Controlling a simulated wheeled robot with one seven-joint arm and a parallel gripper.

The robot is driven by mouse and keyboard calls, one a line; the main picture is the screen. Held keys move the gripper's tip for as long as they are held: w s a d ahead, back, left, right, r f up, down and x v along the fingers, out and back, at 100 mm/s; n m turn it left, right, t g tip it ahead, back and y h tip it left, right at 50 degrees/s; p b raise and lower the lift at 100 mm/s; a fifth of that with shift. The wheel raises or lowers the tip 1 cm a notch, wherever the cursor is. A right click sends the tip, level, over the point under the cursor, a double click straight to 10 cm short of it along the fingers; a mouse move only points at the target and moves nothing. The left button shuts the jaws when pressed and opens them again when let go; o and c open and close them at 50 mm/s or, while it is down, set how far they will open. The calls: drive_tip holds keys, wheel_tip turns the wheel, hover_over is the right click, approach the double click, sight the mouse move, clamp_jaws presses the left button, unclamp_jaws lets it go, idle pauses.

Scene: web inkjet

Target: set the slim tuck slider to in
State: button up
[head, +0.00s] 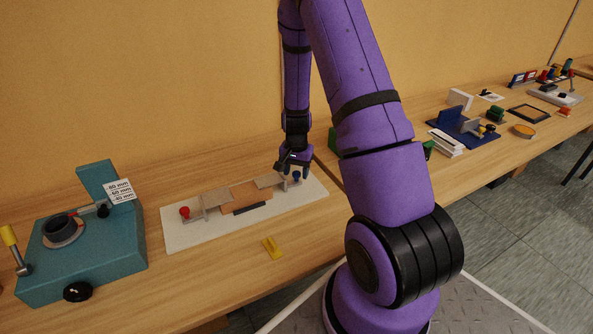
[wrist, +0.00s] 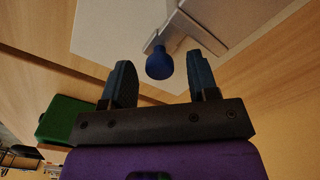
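A white board (head: 180,232) on the bench carries tan plates and an orange-brown sheet (head: 245,196). A red knob (head: 185,212) stands at its left end and a blue knob (head: 297,176) at its right end. The frames do not show which one is the slim tuck slider. My gripper (head: 293,165) is over the right end, at the blue knob. In the wrist view, my gripper (wrist: 162,72) is open. The blue knob (wrist: 159,65) appears between its two fingertips, with visible gaps on both sides. The knob's grey mount shows behind it.
A teal machine (head: 85,270) with a yellow-topped lever stands left of the board. A green block (wrist: 66,120) is near my gripper. A blue fixture (head: 462,126) and other items stand farther right.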

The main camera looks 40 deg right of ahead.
wheel_tip(320, 180, up, 11)
idle(0.6)
drive_tip(key=shift+f, duration=0.15)
idle(0.3)
